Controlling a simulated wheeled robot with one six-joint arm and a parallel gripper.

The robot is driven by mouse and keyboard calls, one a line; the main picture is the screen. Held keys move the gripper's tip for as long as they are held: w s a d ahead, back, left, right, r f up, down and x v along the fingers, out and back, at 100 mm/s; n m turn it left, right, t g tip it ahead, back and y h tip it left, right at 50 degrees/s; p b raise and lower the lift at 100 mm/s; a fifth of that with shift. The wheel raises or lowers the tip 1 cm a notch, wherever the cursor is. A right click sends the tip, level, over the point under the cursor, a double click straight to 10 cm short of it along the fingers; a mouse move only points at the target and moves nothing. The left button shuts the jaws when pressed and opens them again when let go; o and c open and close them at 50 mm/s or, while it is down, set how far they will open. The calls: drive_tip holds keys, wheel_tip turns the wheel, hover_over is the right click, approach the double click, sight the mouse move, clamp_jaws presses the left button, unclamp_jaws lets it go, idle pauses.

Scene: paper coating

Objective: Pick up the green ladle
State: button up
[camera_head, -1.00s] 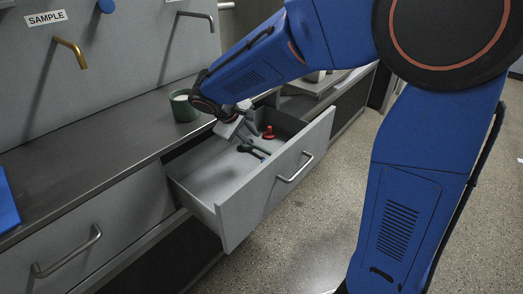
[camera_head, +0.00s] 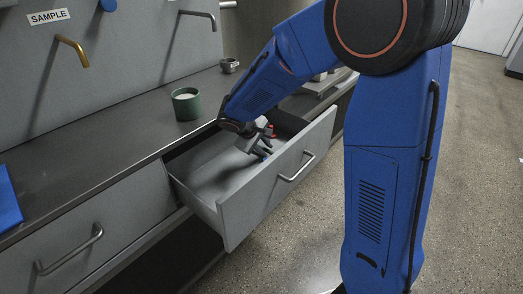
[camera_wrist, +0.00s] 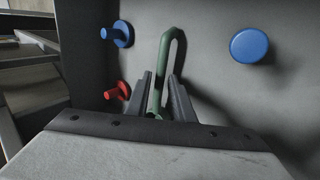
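The green ladle (camera_wrist: 164,62) shows in the wrist view as a dark green handle with a long loop at its end. Its lower part is hidden behind my gripper. My gripper (camera_wrist: 160,77) is open, with one finger on each side of the handle and a visible gap between fingers. I cannot tell whether either finger touches it. In the head view, my gripper (camera_head: 248,142) reaches down into the open drawer (camera_head: 212,183), and the ladle is mostly hidden behind it.
A red peg-like piece (camera_wrist: 117,91) and a blue one (camera_wrist: 118,34) lie left of the ladle; a blue disc (camera_wrist: 249,46) is on the right. A green cup (camera_head: 186,104) stands on the counter (camera_head: 105,135) above. The drawer's near left part is clear.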

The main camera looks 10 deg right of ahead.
drive_tip(key=shift+w+d+f, duration=0.2)
drive_tip(key=shift+d+f, duration=0.05)
drive_tip(key=shift+f, duration=0.25)
drive_tip(key=shift+c, duration=0.6)
clamp_jaws()
drive_tip(key=shift+r, duration=0.1)
wheel_tip(320, 180, up, 12)
drive_tip(key=s+a, duration=1)
drive_tip(key=a, duration=0.4)
drive_tip(key=shift+s+a, duration=0.25)
drive_tip(key=shift+a, duration=0.1)
